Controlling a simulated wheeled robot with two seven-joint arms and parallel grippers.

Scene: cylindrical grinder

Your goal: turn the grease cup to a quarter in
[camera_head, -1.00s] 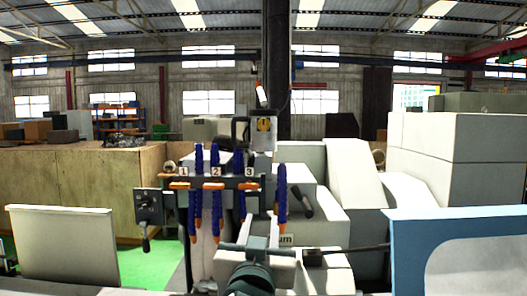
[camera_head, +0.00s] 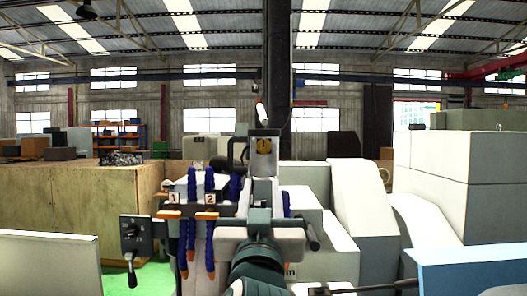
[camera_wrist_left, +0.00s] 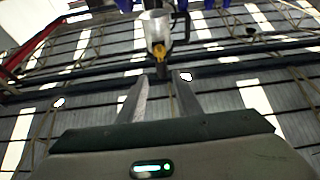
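My left gripper (camera_head: 264,183) is in front of and below the yellow face. In the left wrist view its two fingers (camera_wrist_left: 162,76) are apart, with nothing seen between them. Whether they touch the cup is unclear, but they appear short of it.
Blue hoses with orange nozzles (camera_head: 209,262) hang left of my left arm below numbered labels. A lever box (camera_head: 137,238) is further left. A dark column (camera_head: 277,80) rises behind the cup. Pale machine covers (camera_head: 357,205) stand at the right.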

